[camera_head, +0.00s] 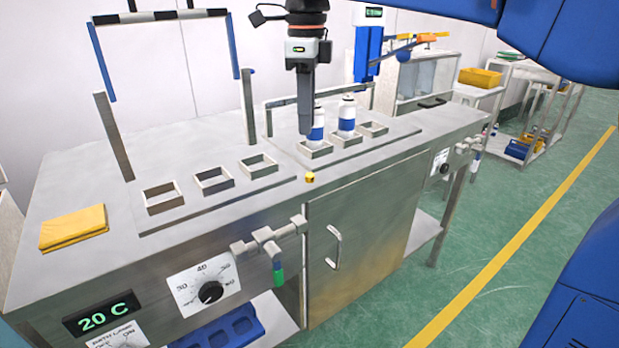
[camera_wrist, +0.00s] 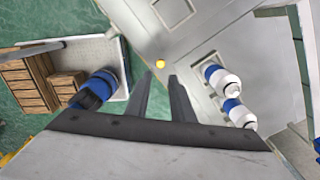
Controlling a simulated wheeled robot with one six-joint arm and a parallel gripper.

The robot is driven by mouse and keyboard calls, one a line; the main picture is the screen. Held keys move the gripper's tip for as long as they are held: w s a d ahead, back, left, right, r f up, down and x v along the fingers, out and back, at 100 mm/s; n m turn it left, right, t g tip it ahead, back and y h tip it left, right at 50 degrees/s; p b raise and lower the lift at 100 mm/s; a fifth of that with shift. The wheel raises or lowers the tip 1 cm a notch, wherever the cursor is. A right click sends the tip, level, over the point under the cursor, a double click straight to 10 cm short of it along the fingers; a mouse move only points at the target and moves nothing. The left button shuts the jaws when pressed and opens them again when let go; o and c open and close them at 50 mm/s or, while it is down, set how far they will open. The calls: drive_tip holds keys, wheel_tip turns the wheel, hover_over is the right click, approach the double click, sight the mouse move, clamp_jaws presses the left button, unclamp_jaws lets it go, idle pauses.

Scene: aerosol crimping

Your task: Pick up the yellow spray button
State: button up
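The yellow spray button (camera_head: 309,177) is a small piece on the steel bench top, close to its front edge and in front of the white-framed sockets. In the wrist view the yellow button (camera_wrist: 160,63) lies just beyond the fingertips, roughly in line with the gap between them. My gripper (camera_head: 304,128) points down above the bench, higher than the button and a little behind it in the head view. In the wrist view the two dark fingers of my gripper (camera_wrist: 160,76) are apart with nothing between them. Nothing hides the button.
Two white-and-blue cans (camera_head: 317,126) (camera_head: 347,116) stand in sockets right beside my gripper. Empty square sockets (camera_head: 213,181) line the left plate. A yellow cloth (camera_head: 73,228) lies at the left. Valves (camera_head: 268,243) stick out of the bench front below the button.

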hover_over(311, 175)
drive_tip(key=f, duration=0.6)
drive_tip(key=shift+w+a+f, duration=0.1)
drive_tip(key=shift+a+f, duration=0.2)
drive_tip(key=shift+a, duration=0.1)
drive_tip(key=shift+d+f, duration=0.2)
drive_tip(key=shift+f, duration=1.1)
drive_tip(key=shift+d+f, duration=0.15)
drive_tip(key=shift+f, duration=1.15)
clamp_jaws()
